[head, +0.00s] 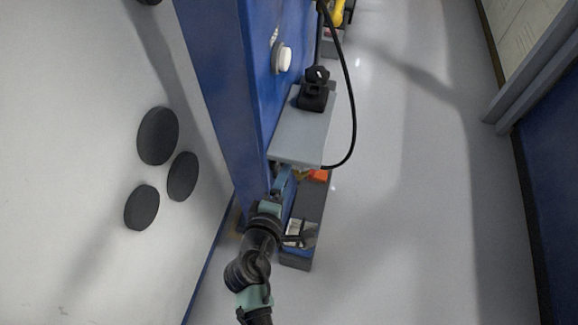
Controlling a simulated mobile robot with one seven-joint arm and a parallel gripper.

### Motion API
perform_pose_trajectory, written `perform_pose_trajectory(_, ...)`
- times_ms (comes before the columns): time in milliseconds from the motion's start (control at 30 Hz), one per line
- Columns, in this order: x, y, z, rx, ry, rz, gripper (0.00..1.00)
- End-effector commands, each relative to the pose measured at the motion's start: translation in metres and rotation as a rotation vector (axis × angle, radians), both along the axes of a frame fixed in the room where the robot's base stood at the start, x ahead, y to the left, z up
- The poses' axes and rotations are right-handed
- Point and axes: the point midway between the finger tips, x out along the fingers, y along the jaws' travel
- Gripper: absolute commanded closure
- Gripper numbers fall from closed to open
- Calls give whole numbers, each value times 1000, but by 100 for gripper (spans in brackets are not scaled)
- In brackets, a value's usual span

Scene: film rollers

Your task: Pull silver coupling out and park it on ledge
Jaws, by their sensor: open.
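A pale silver-white round part (284,59) sticks out of the side of the blue upright panel (225,70). It looks like the coupling, but I cannot be sure at this size. The grey ledge (302,138) juts from the panel below and nearer than this part. A black block with a knob (314,92) stands on the ledge's far end; the near part of the ledge is bare. My gripper (281,180) is at the near end of the ledge, close to the panel and well apart from the silver part. It is open; its fingertips are hard to make out.
A black cable (351,100) loops past the ledge's right side. Below the ledge is a dark bin (305,245) with small items, one orange. Another bin with a yellow item (337,14) stands farther off. The grey floor (430,180) at right is clear.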

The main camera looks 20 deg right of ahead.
Motion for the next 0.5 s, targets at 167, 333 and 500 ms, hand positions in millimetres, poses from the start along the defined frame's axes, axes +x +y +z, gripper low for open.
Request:
perform_pose_trajectory(167,27,-18,-13,-3,-1,1,26)
perform_pose_trajectory(333,44,-30,-22,-1,-1,1,26)
perform_pose_trajectory(500,52,-35,-26,1,-2,1,26)
